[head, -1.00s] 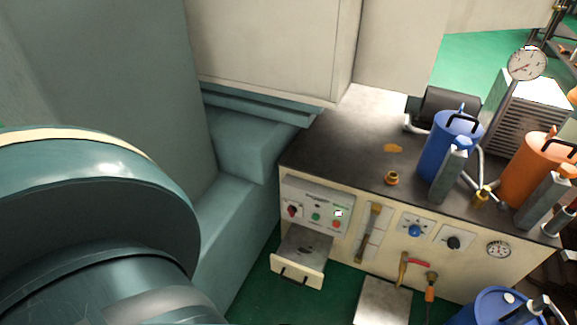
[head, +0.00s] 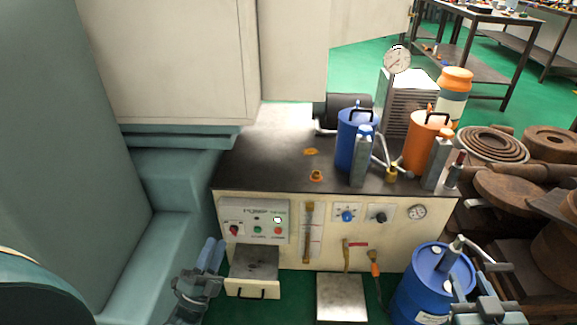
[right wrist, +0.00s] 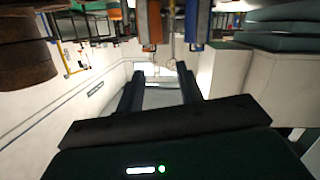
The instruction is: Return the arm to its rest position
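My left gripper (head: 212,254) is at the lower middle-left of the head view, in front of the machine bench and just left of its small open drawer (head: 252,291). Its two fingers lie close together and I cannot tell whether they are open; no held object shows. My right gripper (head: 478,302) is at the lower right, in front of the blue drum (head: 432,280) as seen from the head. In the right wrist view my right gripper (right wrist: 162,88) has its two dark fingers apart with nothing between them.
The cream bench (head: 395,252) carries blue and orange canisters, a dial gauge (head: 397,59) and a control panel (head: 256,219). A metal plate (head: 342,299) sits low in front. Rusty discs (head: 508,190) are stacked at right. A teal machine body fills the left. Green floor shows behind.

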